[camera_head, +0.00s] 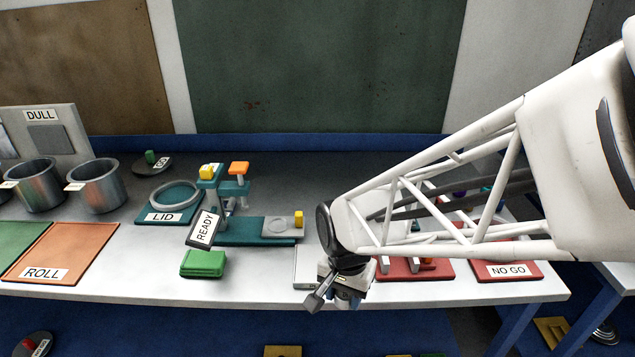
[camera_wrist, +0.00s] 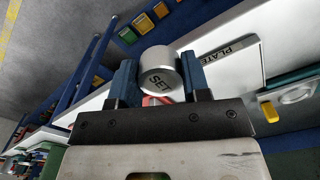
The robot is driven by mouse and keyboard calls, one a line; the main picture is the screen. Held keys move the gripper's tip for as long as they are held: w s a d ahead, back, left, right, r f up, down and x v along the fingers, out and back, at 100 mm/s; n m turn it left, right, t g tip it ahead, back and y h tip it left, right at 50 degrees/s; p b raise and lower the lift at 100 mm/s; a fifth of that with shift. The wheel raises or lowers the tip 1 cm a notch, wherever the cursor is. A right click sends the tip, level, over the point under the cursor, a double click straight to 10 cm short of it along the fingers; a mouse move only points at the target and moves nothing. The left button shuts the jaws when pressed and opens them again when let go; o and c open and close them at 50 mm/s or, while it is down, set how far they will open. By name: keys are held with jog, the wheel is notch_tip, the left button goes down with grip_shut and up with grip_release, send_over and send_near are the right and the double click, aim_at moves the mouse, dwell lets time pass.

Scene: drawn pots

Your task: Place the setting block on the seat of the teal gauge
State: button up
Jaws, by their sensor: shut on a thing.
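The setting block (camera_wrist: 160,72) is a silver cylinder marked SET, held between the two blue fingers of my gripper (camera_wrist: 159,82) in the wrist view. In the head view my gripper (camera_head: 340,288) is over the front edge of the bench, right of and nearer than the teal gauge (camera_head: 240,236); I cannot make out the block there. The gauge's seat (camera_head: 280,228) is a grey plate with a ring mark, a yellow piece beside it, and nothing on it. In the wrist view the seat (camera_wrist: 297,93) shows at the right edge, apart from the block.
A READY sign (camera_head: 204,229) leans before the gauge's upright column. A green block (camera_head: 203,263) lies in front. A white plate (camera_head: 304,265) lies between gauge and gripper. A LID stand (camera_head: 168,203) is left, a red NO GO mat (camera_head: 506,271) right. My arm hides the bench's right part.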

jog(key=w+a+r, duration=0.1)
jog(key=w+a, duration=0.3)
jog(key=w, duration=0.3)
jog(key=w+a+r, duration=0.2)
jog(key=w+a, duration=0.2)
jog(key=w, duration=0.4)
send_near(278, 226)
jog(key=shift+s+d, duration=0.1)
jog(key=shift+s, duration=0.1)
jog(key=shift+w+f, duration=0.1)
jog(key=shift+w, duration=0.1)
jog(key=shift+f, duration=0.1)
jog(key=shift+f, duration=2.75)
jog(key=shift+f, duration=0.6)
jog(key=o, duration=1)
jog(key=shift+o, duration=0.2)
jog(key=shift+r, duration=0.1)
notch_tip(278, 226, up, 8)
jog(key=shift+a+f, duration=0.2)
